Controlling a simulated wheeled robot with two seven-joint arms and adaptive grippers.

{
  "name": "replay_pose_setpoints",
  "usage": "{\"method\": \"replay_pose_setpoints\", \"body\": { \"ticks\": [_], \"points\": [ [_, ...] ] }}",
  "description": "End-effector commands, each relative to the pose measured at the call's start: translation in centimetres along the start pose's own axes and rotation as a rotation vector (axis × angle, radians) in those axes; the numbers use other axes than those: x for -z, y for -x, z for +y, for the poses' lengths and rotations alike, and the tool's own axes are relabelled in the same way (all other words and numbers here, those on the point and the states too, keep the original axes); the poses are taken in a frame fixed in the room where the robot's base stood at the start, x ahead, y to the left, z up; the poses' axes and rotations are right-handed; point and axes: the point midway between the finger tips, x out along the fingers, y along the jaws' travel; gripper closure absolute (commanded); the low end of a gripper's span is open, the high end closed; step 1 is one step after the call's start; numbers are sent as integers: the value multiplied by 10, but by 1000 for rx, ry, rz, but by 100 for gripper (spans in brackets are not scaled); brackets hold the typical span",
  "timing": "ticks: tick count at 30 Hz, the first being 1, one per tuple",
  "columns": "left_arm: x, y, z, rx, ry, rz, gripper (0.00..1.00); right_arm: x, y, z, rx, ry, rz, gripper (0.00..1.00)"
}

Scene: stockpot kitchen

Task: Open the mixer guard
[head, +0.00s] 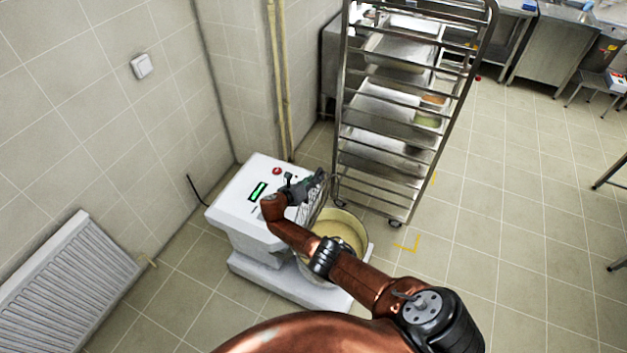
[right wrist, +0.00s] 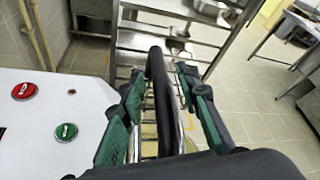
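The white mixer (head: 238,222) stands on the floor near the wall. Its cream-coloured bowl (head: 345,228) shows its open inside in the head view. The wire guard (head: 314,207) stands steeply at the bowl's left side, partly hidden by my right arm. My right gripper (head: 313,184) is at the guard's top. In the right wrist view its green-padded fingers (right wrist: 160,105) are spread on both sides of a black bar (right wrist: 157,72), with guard wires behind it. I cannot tell whether a finger touches the bar. My left gripper is not in view.
A steel tray rack (head: 402,185) on castors stands just behind the bowl. A red button (right wrist: 24,91) and a green button (right wrist: 66,131) are on the mixer top. A radiator (head: 70,283) is on the left wall.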

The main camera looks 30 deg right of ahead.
Motion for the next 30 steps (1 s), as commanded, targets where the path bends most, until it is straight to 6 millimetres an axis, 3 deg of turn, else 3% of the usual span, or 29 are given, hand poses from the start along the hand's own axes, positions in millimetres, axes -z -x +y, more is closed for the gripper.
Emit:
{"method": "replay_pose_setpoints", "body": {
  "ticks": [8,13,24,30],
  "points": [
    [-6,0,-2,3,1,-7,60,0,2,0,-1,0,-1,70],
    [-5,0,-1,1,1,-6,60,1,16,1,-3,-1,-1,70],
    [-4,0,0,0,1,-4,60,0,88,1,-3,-1,0,70],
    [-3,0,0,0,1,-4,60,0,114,1,-1,0,-1,70]
  ]
}}
